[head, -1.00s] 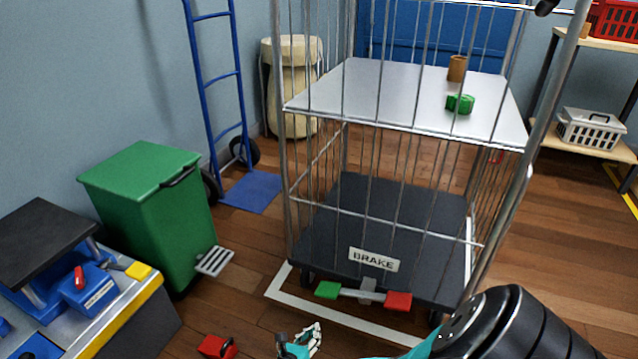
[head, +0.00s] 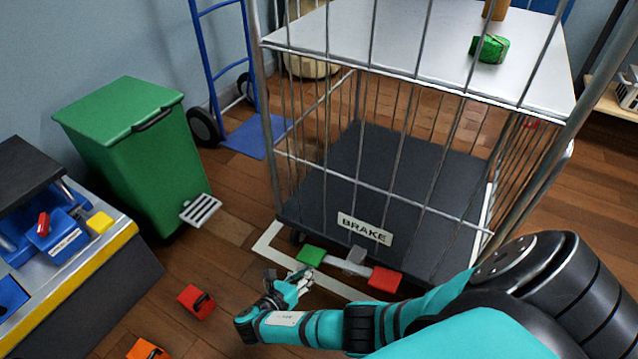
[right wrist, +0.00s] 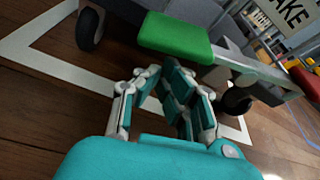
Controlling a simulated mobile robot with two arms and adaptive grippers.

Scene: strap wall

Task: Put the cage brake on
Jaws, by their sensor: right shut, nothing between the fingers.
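The roll cage (head: 400,170) stands on the floor with a plate marked BRAKE (head: 365,228) on its dark base. Below the plate is a pedal bar with a green pedal (head: 311,256) at its left end and a red pedal (head: 385,279) at its right end. My right gripper (head: 299,279) is shut and empty, low in front of the green pedal. In the right wrist view the green pedal (right wrist: 174,38) lies just beyond the fingertips (right wrist: 155,72); I cannot tell whether they touch. My left gripper is not in view.
A green pedal bin (head: 135,155) and a blue hand truck (head: 225,75) stand left of the cage. A red object (head: 196,302) and an orange object (head: 147,349) lie on the floor. A workbench (head: 85,270) is at far left. White floor lines (head: 268,243) frame the cage.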

